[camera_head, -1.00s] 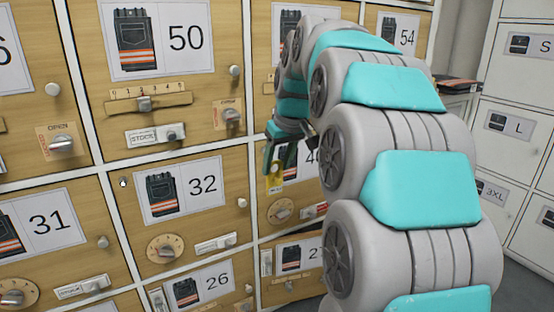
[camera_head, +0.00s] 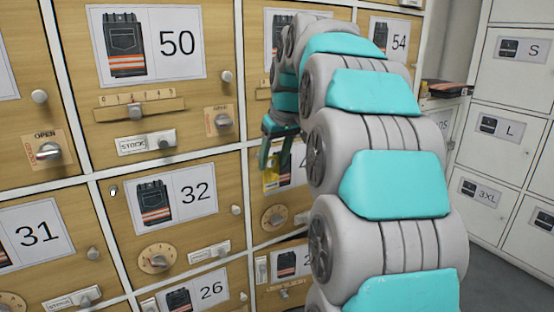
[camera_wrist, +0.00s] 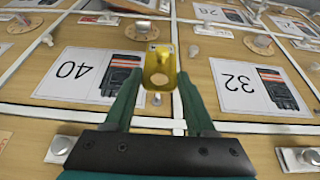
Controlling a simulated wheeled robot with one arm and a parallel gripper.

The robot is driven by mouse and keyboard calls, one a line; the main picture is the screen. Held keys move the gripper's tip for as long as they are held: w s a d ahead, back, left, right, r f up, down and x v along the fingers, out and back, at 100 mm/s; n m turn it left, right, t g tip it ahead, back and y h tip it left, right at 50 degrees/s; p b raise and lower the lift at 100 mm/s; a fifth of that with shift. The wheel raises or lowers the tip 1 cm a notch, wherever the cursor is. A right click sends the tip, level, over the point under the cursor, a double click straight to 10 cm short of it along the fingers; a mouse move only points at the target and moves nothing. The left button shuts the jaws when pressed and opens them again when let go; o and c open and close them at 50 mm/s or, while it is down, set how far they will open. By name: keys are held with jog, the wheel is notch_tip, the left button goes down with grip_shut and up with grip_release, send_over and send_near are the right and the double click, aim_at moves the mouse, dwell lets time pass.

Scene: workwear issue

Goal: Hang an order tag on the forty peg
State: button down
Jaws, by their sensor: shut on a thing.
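A yellow order tag (camera_head: 270,180) hangs from my gripper (camera_head: 280,140), which is in front of the forty door. In the wrist view my gripper (camera_wrist: 160,88) is shut on the tag (camera_wrist: 159,68); a round hole shows near the tag's lower end. The forty card (camera_wrist: 85,74) appears upside down to the left of the tag, with a dark garment picture. In the head view the forty card (camera_head: 299,165) is partly covered by my gripper and arm.
Door 32 (camera_head: 178,196) is beside forty, with a small peg (camera_head: 113,190) at its upper left and a knob (camera_head: 236,210) at its right. A dial (camera_head: 272,217) is below the forty card. White lockers (camera_head: 509,90) and a stacked garment (camera_head: 448,88) are at the right.

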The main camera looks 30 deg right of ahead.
jog(key=shift+w+a+f+p, duration=0.1)
jog(key=shift+w+f+p, duration=0.15)
jog(key=shift+w, duration=0.75)
jog(key=shift+w+f+p, duration=0.15)
jog(key=shift+w+p, duration=0.05)
jog(key=shift+w, duration=0.85)
jog(key=shift+w+a+f+p, duration=0.1)
jog(key=shift+w+f+p, duration=0.15)
jog(key=shift+w, duration=0.75)
jog(key=shift+c, duration=0.7)
grip_release()
